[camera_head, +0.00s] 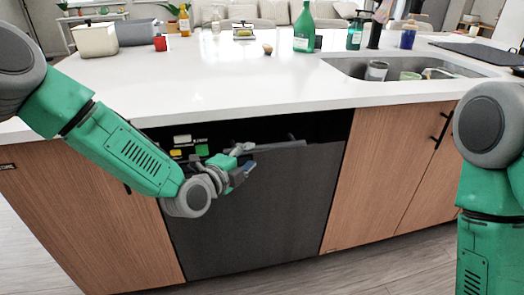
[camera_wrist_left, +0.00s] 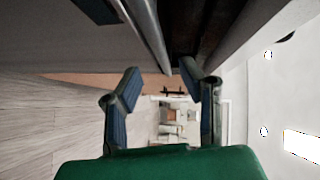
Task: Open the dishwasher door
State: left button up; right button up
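The dishwasher door (camera_head: 270,205) is a dark grey panel set in the wooden island, in the middle of the head view. A dark gap shows between its top edge and the countertop; I cannot tell how far the door leans out. A grey bar-like handle (camera_head: 285,145) shows near its top edge, partly hidden by my gripper. My left gripper (camera_head: 243,162) is in front of the upper door, close to this handle. In the left wrist view its two fingers (camera_wrist_left: 160,88) are apart with nothing between them, and the door's edge (camera_wrist_left: 150,35) runs just beyond. My right gripper is out of view.
The white countertop (camera_head: 210,85) overhangs the door. Wooden cabinet fronts (camera_head: 375,165) flank it on both sides. A sink (camera_head: 345,68) with cups, a green bottle (camera_head: 304,30) and bins (camera_head: 95,40) are on top. The floor (camera_head: 400,265) in front looks clear.

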aim_at(267, 148)
pick_arm(q)
jog(key=b+x, duration=0.1)
jog(key=x, duration=0.6)
jog(key=shift+d, duration=0.15)
jog(key=shift+a, duration=0.3)
jog(key=shift+d, duration=0.45)
jog(key=c, duration=0.5)
jog(key=shift+s+d, duration=0.1)
jog(key=shift+d, duration=0.3)
grip_shut()
jog(key=shift+a, duration=0.1)
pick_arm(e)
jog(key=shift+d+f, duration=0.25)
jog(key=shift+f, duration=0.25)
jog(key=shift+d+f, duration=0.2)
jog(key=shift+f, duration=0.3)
